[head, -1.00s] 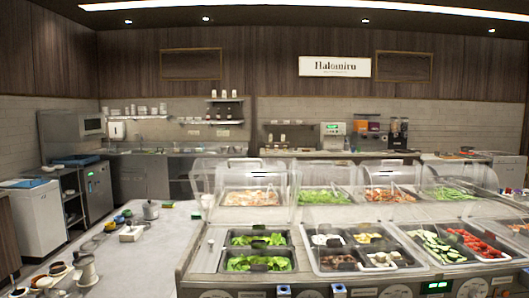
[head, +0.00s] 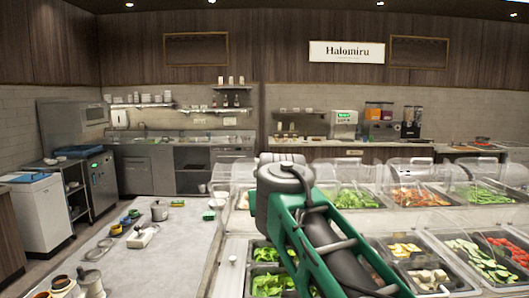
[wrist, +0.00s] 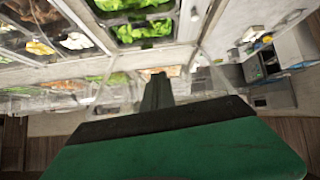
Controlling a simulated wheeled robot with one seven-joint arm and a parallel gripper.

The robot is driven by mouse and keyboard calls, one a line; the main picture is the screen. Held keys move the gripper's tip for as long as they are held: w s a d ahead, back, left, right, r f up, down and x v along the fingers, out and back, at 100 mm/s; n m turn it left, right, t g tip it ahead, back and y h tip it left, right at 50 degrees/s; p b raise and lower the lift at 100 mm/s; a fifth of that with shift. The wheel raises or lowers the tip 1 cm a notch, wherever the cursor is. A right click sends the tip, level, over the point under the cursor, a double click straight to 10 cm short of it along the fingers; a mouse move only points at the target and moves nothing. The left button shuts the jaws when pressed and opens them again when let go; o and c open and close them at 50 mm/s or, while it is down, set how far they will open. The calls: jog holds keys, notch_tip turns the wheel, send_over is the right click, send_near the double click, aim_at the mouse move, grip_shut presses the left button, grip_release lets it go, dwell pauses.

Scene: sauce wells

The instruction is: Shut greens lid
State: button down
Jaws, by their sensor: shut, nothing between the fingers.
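Leafy greens (head: 272,285) lie in dark pans at the front left of the counter, partly behind my arm; they also show at the top of the wrist view (wrist: 145,30). No cover lies over the part of these pans that I see. Clear domed lids (head: 347,172) stand along the back row; which one belongs to the greens is unclear. My green and grey arm hides the left lid's middle in the head view. My gripper (wrist: 157,80) shows in the wrist view with its dark fingers shut and empty, apart from the greens pans in that picture.
Pans of sliced vegetables (head: 480,258) fill the counter to the right. The back counter and shelves stand well beyond.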

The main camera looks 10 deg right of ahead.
jog(key=w+r+t+p, duration=0.1)
jog(key=w+r, duration=0.1)
jog(key=r, duration=0.3)
jog(key=w+a+r+m+t+h, duration=0.1)
jog(key=w+r, duration=0.1)
jog(key=r, duration=0.4)
jog(key=w+r+t+p, duration=0.1)
jog(key=w+r, duration=0.2)
jog(key=r, duration=0.2)
jog(key=p+x, duration=0.1)
jog(key=x, duration=0.3)
jog(key=p+x, duration=0.1)
jog(key=x, duration=0.4)
jog(key=shift+w+r, duration=0.2)
jog(key=s+f, duration=0.2)
jog(key=f, duration=0.1)
jog(key=shift+s+a+f+b, duration=0.1)
jog(key=shift+s+a+b, duration=0.25)
jog(key=shift+f, duration=0.1)
